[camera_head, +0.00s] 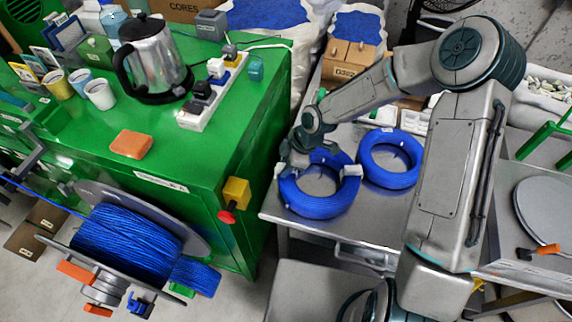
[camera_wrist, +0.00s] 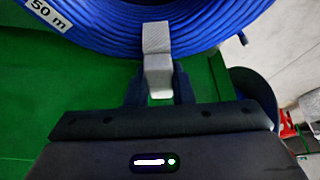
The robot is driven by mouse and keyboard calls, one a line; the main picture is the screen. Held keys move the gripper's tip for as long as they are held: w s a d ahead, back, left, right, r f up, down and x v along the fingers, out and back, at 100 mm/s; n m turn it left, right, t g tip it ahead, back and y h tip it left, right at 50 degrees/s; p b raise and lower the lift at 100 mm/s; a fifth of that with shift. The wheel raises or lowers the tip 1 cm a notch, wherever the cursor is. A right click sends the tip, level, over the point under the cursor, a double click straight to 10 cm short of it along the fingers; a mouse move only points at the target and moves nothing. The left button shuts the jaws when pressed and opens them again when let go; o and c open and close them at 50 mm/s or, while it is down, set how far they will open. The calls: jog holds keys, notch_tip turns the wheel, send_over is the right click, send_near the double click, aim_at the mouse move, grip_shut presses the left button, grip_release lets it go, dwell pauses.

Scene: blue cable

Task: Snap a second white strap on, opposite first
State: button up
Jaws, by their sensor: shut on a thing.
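A blue cable coil (camera_head: 318,205) lies flat on the metal table, and its edge fills the top of the wrist view (camera_wrist: 100,35). One white strap (camera_head: 351,171) sits on the coil's right side. My gripper (camera_head: 292,160) is at the coil's left side, opposite that strap. In the wrist view my gripper (camera_wrist: 159,92) is shut on a second white strap (camera_wrist: 157,60), which overlaps the coil's outer edge. This strap also shows at the coil's left in the head view (camera_head: 279,171). Whether it is closed around the cable cannot be seen.
A second blue coil (camera_head: 390,160) lies just right of the first on the metal table (camera_head: 350,222). A green bench (camera_head: 195,150) stands close on the left, with a kettle (camera_head: 153,60) and a power strip (camera_head: 212,95). A cable reel (camera_head: 125,245) is at front left.

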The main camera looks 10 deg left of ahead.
jog(key=shift+f+b, duration=0.35)
jog(key=shift+f, duration=0.2)
jog(key=shift+f, duration=0.15)
jog(key=shift+r, duration=0.2)
jog(key=shift+r+p, duration=0.4)
jog(key=shift+r, duration=0.05)
jog(key=shift+f+b, duration=0.35)
jog(key=shift+f, duration=0.05)
dwell(1.2)
